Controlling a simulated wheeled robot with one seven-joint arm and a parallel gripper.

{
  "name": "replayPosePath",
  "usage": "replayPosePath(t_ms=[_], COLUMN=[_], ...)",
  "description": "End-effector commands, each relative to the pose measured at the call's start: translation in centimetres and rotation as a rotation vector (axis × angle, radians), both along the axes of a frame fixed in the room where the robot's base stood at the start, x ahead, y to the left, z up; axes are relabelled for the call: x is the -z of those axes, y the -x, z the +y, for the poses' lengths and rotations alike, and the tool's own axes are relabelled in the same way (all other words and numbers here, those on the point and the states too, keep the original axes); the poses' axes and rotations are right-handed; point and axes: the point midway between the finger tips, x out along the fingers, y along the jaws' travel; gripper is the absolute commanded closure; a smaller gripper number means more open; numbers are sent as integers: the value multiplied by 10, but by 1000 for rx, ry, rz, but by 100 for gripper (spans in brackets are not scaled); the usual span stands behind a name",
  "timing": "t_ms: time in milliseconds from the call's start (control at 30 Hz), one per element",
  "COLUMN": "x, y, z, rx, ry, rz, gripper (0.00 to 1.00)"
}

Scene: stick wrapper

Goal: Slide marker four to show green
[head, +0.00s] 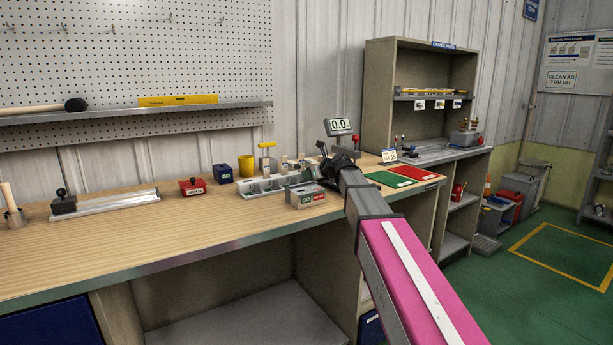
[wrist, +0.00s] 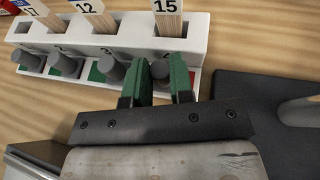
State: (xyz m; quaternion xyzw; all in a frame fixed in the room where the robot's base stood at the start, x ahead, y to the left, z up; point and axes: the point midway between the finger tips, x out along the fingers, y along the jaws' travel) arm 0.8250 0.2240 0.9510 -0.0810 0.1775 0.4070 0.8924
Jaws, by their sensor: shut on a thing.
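A white rack (wrist: 135,42) with numbered slots holds wooden sticks, and a row of grey knob-like markers stands along its near side. Marker four (wrist: 160,70) is the rightmost knob, below the slot whose stick is labelled 15. My gripper (wrist: 158,80) has its green fingers on either side of marker four and is shut on it. In the head view the rack (head: 250,187) is on the bench, partly behind my gripper.
A grey box (head: 306,196) stands just in front of the rack. A blue block (head: 222,173), a red block (head: 192,187) and a yellow cup (head: 246,166) are to its left. A display reading 0.0 (head: 341,127) stands behind my gripper. Green and red mats (head: 400,174) lie to the right.

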Motion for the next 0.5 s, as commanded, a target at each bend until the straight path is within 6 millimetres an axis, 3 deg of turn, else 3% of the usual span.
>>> replayPosePath(t_ms=[133,400,433,467,500], x=[0,0,0,0,0], y=[-13,-14,-14,-14,-14], z=[-18,-21,-21,-21,-21], rx=[1,3,3,3,3], ry=[0,2,2,2,2], rz=[0,-2,-2,-2,-2], gripper=[100,100,75,67,67])
